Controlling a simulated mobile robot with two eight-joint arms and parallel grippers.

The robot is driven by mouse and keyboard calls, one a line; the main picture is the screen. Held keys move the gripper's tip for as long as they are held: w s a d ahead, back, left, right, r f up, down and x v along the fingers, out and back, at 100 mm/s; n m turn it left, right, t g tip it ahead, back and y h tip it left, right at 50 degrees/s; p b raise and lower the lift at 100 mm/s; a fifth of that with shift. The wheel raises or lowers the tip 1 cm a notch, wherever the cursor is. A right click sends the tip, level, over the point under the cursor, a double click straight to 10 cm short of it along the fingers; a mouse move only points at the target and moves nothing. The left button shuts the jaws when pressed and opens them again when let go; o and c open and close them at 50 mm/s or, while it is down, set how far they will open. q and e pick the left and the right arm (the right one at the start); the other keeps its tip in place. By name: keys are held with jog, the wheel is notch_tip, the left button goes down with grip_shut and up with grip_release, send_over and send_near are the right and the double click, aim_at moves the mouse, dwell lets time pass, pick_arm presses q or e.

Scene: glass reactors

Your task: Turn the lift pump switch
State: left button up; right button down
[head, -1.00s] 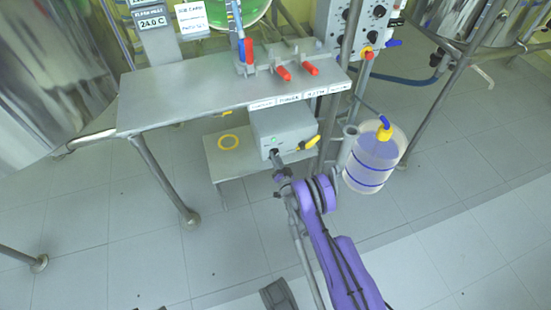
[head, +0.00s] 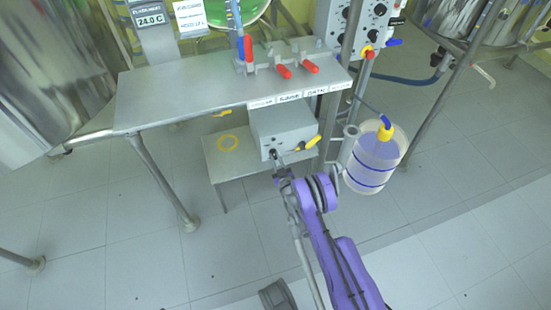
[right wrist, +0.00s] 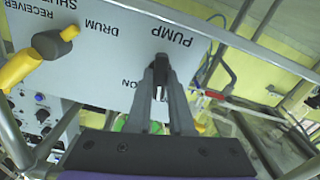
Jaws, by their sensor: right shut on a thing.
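The grey pump box (head: 283,127) stands on a low step under the steel bench. In the right wrist view, which sees it upside down, its pale panel (right wrist: 110,62) carries the words PUMP, DRUM, RECEIVER and SHUT. The small dark pump switch (right wrist: 159,92) sits by the PUMP label. My right gripper (head: 276,161) reaches the front of the box. In the right wrist view its two fingers (right wrist: 160,80) are closed around the switch and hide most of it. The exact switch angle is hard to tell. My left gripper is not in view.
A yellow-handled lever (head: 304,144) sticks out at the box's right and shows close in the right wrist view (right wrist: 22,68). The bench (head: 180,95) with red-handled valves overhangs the box. A clear container (head: 372,160) stands to the right. Floor in front is open.

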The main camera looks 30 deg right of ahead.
jog(key=shift+n, duration=0.7)
jog(key=c, duration=0.8)
grip_release()
jog(key=shift+d+r, duration=0.1)
jog(key=shift+w+a, duration=0.1)
jog(key=shift+a, duration=0.15)
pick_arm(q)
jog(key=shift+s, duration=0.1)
